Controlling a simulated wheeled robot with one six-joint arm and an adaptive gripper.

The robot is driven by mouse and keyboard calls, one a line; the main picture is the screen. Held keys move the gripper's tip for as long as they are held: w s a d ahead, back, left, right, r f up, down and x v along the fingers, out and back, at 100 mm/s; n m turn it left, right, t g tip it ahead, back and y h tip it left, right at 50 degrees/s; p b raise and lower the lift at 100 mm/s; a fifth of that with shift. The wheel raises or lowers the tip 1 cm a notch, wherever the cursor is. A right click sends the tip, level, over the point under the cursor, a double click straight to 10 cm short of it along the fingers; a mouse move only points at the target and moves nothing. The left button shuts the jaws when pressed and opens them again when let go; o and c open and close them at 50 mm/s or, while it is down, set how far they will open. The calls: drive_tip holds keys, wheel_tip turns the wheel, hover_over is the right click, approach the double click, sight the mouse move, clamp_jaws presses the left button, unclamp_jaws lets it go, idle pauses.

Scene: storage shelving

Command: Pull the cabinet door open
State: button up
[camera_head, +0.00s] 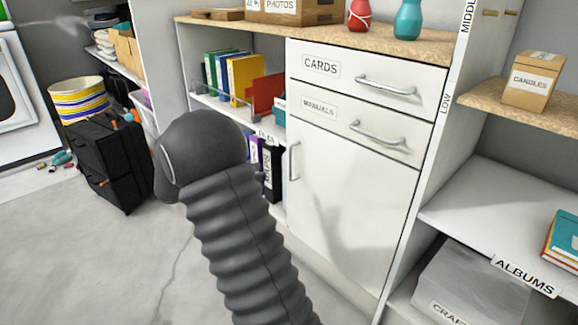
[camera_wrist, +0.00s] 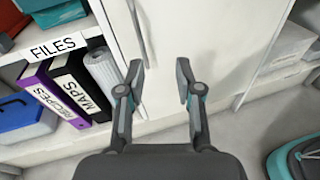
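The white cabinet door (camera_head: 345,205) is shut, below two drawers in the head view. Its vertical metal handle (camera_head: 293,161) is on the door's left edge. In the wrist view the handle (camera_wrist: 138,32) shows at the top, just beyond the left fingertip. My gripper (camera_wrist: 160,78) is open and empty, with its two fingers apart in front of the white cabinet front. The handle is not between the fingers, and I cannot tell whether the left finger touches it. In the head view my dark arm hides the gripper.
The CARDS drawer (camera_head: 366,78) and the drawer below it (camera_head: 358,128) are shut and have bar handles. Binders (camera_wrist: 76,88) stand on the open shelf left of the door. A black suitcase (camera_head: 113,165) stands on the floor at left. Grey floor is clear before the cabinet.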

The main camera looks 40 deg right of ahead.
drive_tip(key=w+f+n+h, duration=0.1)
drive_tip(key=w+f+n, duration=0.1)
drive_tip(key=w, duration=0.1)
drive_tip(key=b, duration=0.2)
hover_over(291, 178)
drive_tip(key=shift+w+d+f, duration=0.1)
drive_tip(key=shift+w+f, duration=0.05)
drive_tip(key=shift+w, duration=0.1)
clamp_jaws()
